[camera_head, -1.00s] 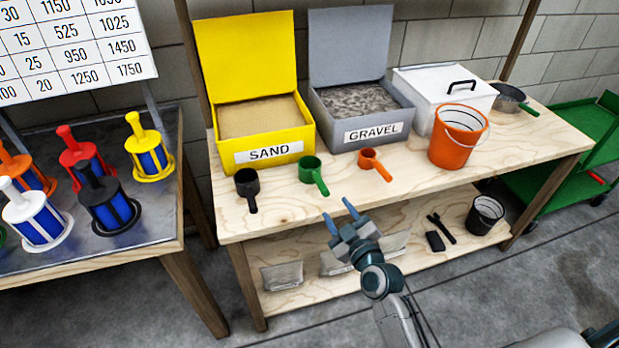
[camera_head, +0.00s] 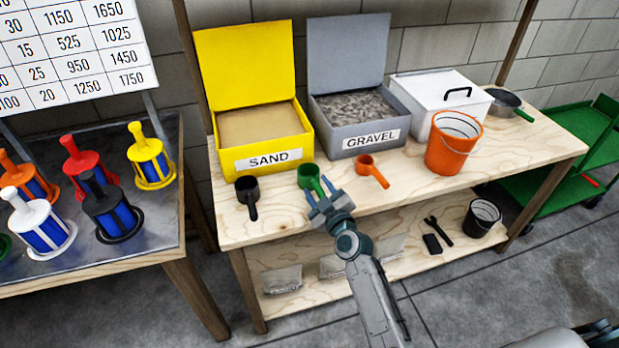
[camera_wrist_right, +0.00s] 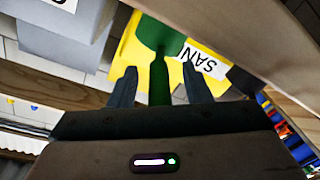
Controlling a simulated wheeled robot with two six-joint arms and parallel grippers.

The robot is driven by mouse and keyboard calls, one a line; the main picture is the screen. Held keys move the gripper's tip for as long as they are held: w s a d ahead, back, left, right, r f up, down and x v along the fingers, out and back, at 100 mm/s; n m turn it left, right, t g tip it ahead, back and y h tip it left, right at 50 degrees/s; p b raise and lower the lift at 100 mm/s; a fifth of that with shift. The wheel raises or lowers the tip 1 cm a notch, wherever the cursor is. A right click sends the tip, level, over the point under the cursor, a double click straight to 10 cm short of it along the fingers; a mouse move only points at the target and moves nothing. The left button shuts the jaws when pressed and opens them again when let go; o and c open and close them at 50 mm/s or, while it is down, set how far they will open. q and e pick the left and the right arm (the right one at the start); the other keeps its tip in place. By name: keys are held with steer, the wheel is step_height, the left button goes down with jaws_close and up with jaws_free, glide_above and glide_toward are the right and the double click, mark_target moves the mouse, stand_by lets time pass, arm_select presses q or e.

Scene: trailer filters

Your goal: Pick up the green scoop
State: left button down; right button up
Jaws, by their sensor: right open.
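The green scoop (camera_head: 309,176) stands on the wooden bench top in front of the sand and gravel bins, its handle pointing toward the front edge. My right gripper (camera_head: 318,194) is open at the handle, with one finger on each side of it. In the right wrist view the green handle (camera_wrist_right: 158,80) runs between the two open fingers (camera_wrist_right: 158,82), with a gap on both sides. The scoop's cup lies beyond the fingertips. My left gripper is not in view.
A black scoop (camera_head: 247,192) lies left of the green one and an orange scoop (camera_head: 369,167) right of it. Behind are the yellow sand bin (camera_head: 225,165) and grey gravel bin (camera_head: 342,146). An orange bucket (camera_head: 449,155) stands farther right.

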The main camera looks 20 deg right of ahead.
steer(key=shift+c, duration=0.4)
jaws_close()
steer(key=shift+w+r, duration=0.1)
